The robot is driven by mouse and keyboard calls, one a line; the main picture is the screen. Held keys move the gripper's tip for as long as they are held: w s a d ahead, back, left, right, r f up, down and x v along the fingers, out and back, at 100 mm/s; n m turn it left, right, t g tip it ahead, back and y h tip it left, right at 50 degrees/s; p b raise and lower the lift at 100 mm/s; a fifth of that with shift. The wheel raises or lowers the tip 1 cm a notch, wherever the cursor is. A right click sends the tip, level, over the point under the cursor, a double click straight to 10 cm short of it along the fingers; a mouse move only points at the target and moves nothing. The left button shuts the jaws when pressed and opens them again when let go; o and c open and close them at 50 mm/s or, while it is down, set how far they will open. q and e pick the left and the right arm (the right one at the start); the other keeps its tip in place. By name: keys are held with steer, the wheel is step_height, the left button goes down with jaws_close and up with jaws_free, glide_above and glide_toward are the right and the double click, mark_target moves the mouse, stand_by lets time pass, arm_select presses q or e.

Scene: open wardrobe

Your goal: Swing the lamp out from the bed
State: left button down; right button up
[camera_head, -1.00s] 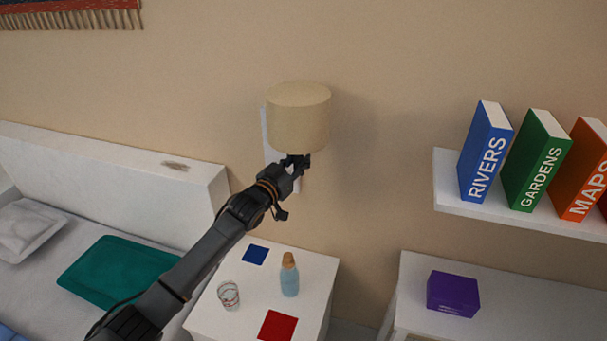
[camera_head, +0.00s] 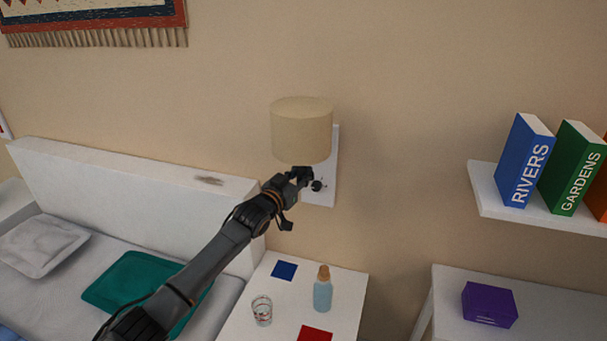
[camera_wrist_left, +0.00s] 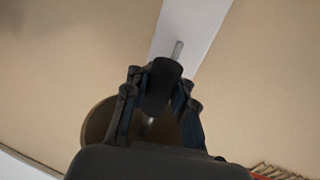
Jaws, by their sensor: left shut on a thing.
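The wall lamp has a beige drum shade (camera_head: 301,132) in front of a white wall plate (camera_head: 327,180), with the plate showing to the right of the shade. My left gripper (camera_head: 303,176) is just below the shade, shut on the lamp. In the left wrist view its fingers (camera_wrist_left: 160,88) close around a dark cylindrical part of the lamp (camera_wrist_left: 165,72), and a thin metal rod (camera_wrist_left: 178,50) runs from it toward the white plate. The bed (camera_head: 130,180) with its white headboard is to the left of the lamp. My right gripper is not in view.
A white nightstand (camera_head: 248,318) below the lamp holds a glass (camera_head: 262,311), a blue bottle with a brown top (camera_head: 322,293), and blue and red squares. A wall shelf (camera_head: 485,195) with upright books is at right, above a white surface with a purple box (camera_head: 489,305).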

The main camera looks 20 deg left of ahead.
arm_select(q)
steer(key=shift+s+a+f, duration=0.1)
steer(key=shift+a+f, duration=0.15)
steer(key=shift+f, duration=0.3)
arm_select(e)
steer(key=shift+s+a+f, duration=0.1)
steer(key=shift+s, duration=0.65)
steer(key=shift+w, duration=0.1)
arm_select(q)
steer(key=c, duration=1.4)
jaws_free()
steer(key=shift+a, duration=0.1)
steer(key=shift+c, duration=0.2)
steer(key=o, duration=0.4)
steer(key=shift+s+a+r, duration=0.1)
steer(key=shift+s+r, duration=0.15)
steer(key=shift+c, duration=0.2)
steer(key=shift+s+a+r, duration=0.15)
steer(key=shift+s+r, duration=0.05)
steer(key=shift+r, duration=0.05)
steer(key=shift+w, duration=0.15)
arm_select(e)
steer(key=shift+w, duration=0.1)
